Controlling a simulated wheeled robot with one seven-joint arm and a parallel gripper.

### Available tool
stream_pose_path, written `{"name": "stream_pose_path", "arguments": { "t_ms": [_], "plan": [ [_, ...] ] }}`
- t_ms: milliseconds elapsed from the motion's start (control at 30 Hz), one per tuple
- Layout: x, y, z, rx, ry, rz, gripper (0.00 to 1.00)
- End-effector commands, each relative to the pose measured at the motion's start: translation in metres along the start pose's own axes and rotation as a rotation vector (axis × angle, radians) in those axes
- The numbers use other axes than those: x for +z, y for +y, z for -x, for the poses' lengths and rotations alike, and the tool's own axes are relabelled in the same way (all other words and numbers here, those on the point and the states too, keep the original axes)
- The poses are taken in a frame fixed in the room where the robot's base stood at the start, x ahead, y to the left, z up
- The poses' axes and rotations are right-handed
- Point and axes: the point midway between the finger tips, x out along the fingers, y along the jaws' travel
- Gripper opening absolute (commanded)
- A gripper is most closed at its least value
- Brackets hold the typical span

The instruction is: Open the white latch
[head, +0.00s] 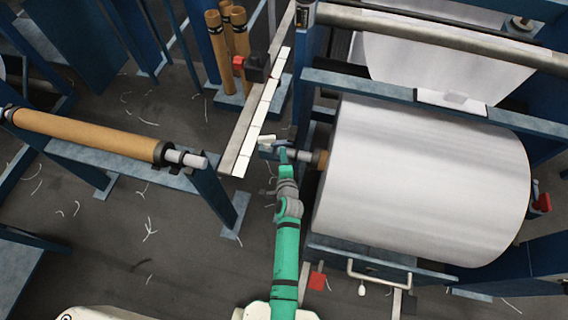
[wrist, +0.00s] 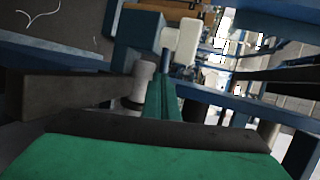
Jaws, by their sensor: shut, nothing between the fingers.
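The white latch (head: 267,140) shows as a small pale piece at the left end of the large white roll's shaft. In the wrist view the white latch (wrist: 181,38) looks like a pale upright block beside a blue block (wrist: 138,32), just past the fingertips. My gripper (head: 283,154) is close to the latch, on its near right side in the head view. In the wrist view my gripper's teal fingers (wrist: 162,88) are together and hold nothing. Whether they touch the latch cannot be told.
The large white roll (head: 425,180) and its grey shaft end (head: 304,156) lie just right of my gripper. A white-tiled rail (head: 255,125) runs on the left. A brown roll (head: 85,135) on a blue stand is farther left. Dark floor with scraps lies between.

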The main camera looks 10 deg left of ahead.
Motion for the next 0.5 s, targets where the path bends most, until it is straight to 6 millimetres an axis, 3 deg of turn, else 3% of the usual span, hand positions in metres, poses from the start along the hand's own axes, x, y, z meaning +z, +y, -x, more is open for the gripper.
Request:
{"name": "stream_pose_path", "arguments": {
  "t_ms": [200,500],
  "plan": [
    [0.0002,-0.0037,-0.0125,0.000,0.000,0.000,0.00],
    [0.0002,-0.0041,-0.0134,0.000,0.000,0.000,0.00]
  ]
}}
